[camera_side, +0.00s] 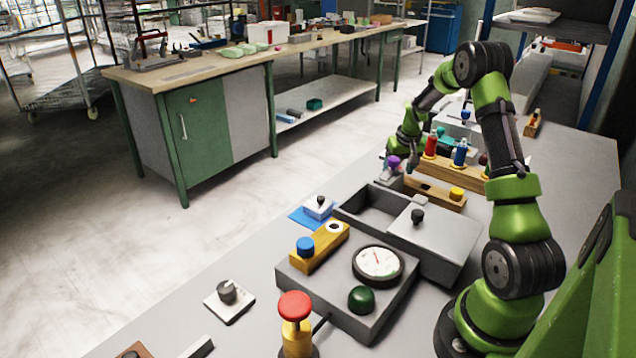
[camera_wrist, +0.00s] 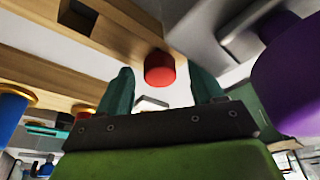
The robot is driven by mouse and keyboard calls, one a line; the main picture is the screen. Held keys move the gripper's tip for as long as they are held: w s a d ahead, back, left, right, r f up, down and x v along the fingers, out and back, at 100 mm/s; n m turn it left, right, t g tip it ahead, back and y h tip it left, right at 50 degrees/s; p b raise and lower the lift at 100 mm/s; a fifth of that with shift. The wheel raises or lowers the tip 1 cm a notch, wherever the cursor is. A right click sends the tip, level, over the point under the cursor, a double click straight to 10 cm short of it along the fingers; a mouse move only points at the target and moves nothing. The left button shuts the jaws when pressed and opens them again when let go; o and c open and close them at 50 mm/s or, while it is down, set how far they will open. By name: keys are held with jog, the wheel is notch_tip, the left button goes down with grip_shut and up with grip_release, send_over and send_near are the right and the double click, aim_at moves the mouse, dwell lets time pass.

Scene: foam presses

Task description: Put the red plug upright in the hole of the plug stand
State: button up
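The red plug (camera_side: 431,146) stands upright at the left end of a wooden rack (camera_side: 478,178) in the side view.
A blue plug (camera_side: 460,152) stands beside the red one on the rack. A purple knob (camera_side: 392,162) is close by on the left. A grey lidded box (camera_side: 450,240) and a gauge (camera_side: 378,262) are nearer.

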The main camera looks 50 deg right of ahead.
jog(key=shift+r, duration=0.15)
jog(key=v, duration=1.6)
jog(key=shift+r, duration=0.3)
jog(key=s+a+r+n+t+y, duration=0.1)
jog(key=s+a, duration=0.2)
jog(key=a, duration=0.9)
jog(key=s+a+r+n+t+y, duration=0.1)
jog(key=s+a+r+t, duration=0.1)
jog(key=a, duration=1.1)
jog(key=s+a+r+n+t+y, duration=0.1)
jog(key=s+a, duration=0.3)
jog(key=a, duration=0.8)
jog(key=shift+s+a+n+t+y, duration=0.4)
jog(key=shift+n+y, duration=0.1)
jog(key=shift+n, duration=0.1)
